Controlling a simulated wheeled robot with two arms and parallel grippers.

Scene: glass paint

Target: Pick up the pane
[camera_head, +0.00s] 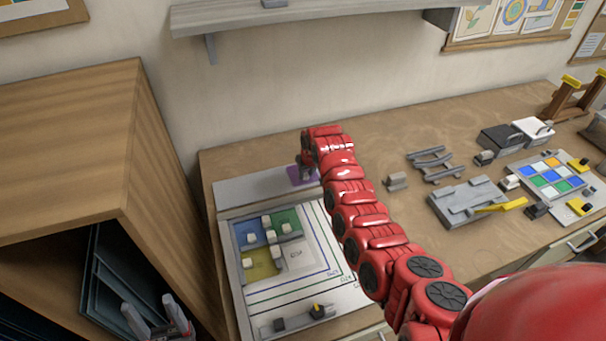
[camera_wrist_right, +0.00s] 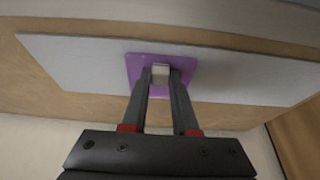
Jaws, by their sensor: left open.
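A small purple pane (camera_head: 300,175) with a grey block-like knob (camera_wrist_right: 160,72) lies on a pale grey strip at the back left of the bench. My right gripper (camera_wrist_right: 161,76) reaches down to it, with one finger on each side of the knob. Whether the fingers press on the knob cannot be told. In the head view my right arm hides part of this pane. Blue (camera_head: 249,234), green (camera_head: 288,219) and yellow-olive (camera_head: 262,264) panes with knobs lie on the white board. My left gripper (camera_head: 151,303) is open and empty at the bottom left, before the wooden cabinet.
The wooden cabinet (camera_head: 70,130) stands at the left with dark sheets (camera_head: 110,280) inside. A white board (camera_head: 300,297) with coloured outlines lies on the bench. A grey fixture (camera_head: 466,200) and a colour-tile board (camera_head: 551,179) lie right. A wall shelf (camera_head: 310,14) hangs above.

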